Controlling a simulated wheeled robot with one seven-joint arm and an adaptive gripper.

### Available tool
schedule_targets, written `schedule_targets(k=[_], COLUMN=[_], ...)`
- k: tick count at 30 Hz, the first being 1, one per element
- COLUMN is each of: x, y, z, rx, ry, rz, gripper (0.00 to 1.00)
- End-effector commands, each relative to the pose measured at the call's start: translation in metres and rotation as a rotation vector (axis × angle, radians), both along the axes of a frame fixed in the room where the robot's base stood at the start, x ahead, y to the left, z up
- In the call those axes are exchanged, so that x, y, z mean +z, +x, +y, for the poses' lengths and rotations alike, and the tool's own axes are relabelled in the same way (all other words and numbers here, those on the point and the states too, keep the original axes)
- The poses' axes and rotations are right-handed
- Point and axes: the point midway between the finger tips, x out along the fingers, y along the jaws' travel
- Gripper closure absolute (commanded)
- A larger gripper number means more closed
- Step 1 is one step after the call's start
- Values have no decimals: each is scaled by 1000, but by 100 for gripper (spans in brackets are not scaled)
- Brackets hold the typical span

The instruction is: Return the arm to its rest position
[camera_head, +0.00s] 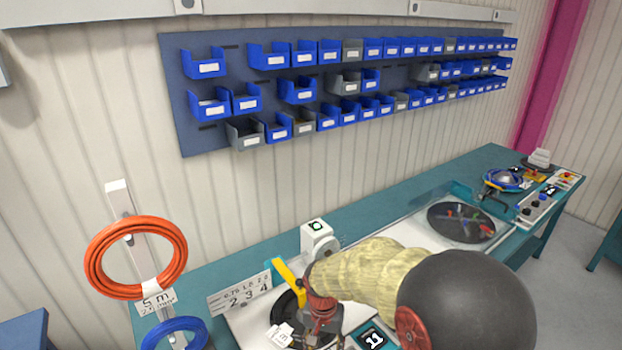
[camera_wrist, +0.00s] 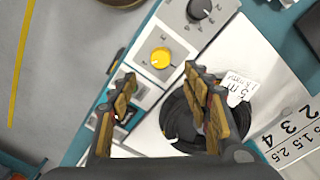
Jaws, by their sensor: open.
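My gripper (camera_wrist: 163,88) is open, with its two tan-padded fingers spread apart and nothing visible between them. In the wrist view it points down over the bench, with its right finger in front of a black reel (camera_wrist: 177,122). A white 5 m tag (camera_wrist: 238,88) lies at the reel's edge. In the head view my arm, in a pale yellow sleeve, reaches down over the white bench plate, and my gripper (camera_head: 320,318) is low beside the black reel (camera_head: 285,308). The arm hides part of the bench, and the fingertips are not clear there.
An orange cable coil (camera_head: 92,262) and a blue coil (camera_head: 172,330) hang on a post at left. A yellow lever (camera_head: 288,282) and a white unit (camera_head: 317,240) stand by the reel. A round dark tray (camera_head: 461,222) and control box (camera_head: 538,205) are farther right. Blue bins (camera_head: 294,90) line the wall.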

Motion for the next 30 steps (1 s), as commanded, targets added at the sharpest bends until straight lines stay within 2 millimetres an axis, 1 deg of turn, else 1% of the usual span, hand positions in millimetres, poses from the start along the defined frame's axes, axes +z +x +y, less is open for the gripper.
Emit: schedule_targets(k=[2,3,5,6,9,14,19,21,24,27,30], x=[-6,-8,-2,6,29,67,114,133,155,174,192], y=[-14,-25,-40,-49,-65,-88,-119,-134,-155,-174,-188], z=[-4,-8,-13,-16,-27,-47,-74,-86,-102,-116,-128], rx=[69,111,178,218,289,367,426,439,441,419,380], ry=[-7,-10,-9,-6,6,22,33,33,27,17,4], rz=[34,57,77,81,72,30,-59,-107,-181,-264,-348], gripper=[51,51,51,51,51,51,51,51,51,51,51])
